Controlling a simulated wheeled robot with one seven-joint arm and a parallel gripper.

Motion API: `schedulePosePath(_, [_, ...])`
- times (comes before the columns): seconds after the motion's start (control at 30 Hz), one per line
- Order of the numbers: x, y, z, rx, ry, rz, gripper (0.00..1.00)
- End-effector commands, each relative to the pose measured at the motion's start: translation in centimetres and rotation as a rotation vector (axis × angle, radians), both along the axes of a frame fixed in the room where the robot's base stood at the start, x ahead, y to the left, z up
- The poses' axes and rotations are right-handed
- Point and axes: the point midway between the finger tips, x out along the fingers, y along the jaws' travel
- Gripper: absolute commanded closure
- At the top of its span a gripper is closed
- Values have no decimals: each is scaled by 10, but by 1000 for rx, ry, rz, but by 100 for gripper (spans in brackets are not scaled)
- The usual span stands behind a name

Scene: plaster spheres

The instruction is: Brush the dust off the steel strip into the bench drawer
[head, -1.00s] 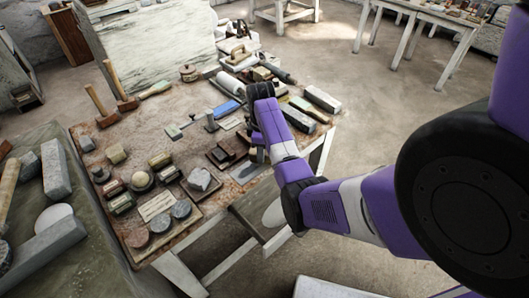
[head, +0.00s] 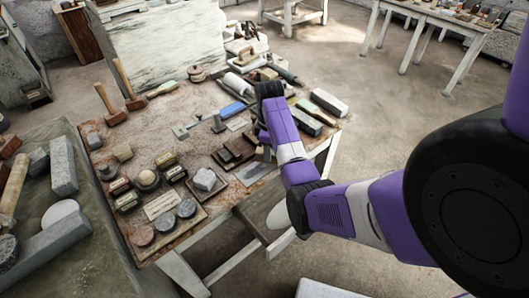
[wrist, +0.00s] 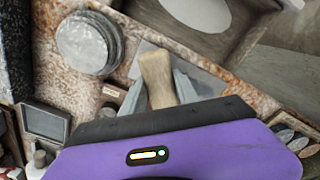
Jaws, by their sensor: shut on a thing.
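My gripper (wrist: 160,88) is shut on a pale wooden handle (wrist: 156,76), which stands up between the two grey fingers. The handle's lower end is hidden, so bristles cannot be seen. The flat grey steel strip (head: 257,172) lies near the front right edge of the bench, and my gripper is above or beside it. The strip also shows in the wrist view behind the handle (wrist: 207,84). Dust on it is too fine to make out. The bench drawer (head: 249,221) is pulled open below that edge, with a pale oval inside.
The bench (head: 190,133) is crowded. Stacked round grey discs (wrist: 85,43) and a white lump on a tray (head: 205,180) lie left of the strip. Dark blocks (head: 232,153) stand behind it. Bare floor (head: 385,130) lies to the right.

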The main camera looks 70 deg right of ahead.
Motion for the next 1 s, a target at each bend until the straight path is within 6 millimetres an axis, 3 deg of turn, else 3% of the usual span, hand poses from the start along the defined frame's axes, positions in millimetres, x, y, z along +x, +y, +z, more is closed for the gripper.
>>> schedulePosePath(0.37, [-1,0,4,0,0,1,96])
schedulePosePath(0.7, [0,0,26,-1,0,1,96])
schedulePosePath(1.0, [-1,0,26,0,0,1,96])
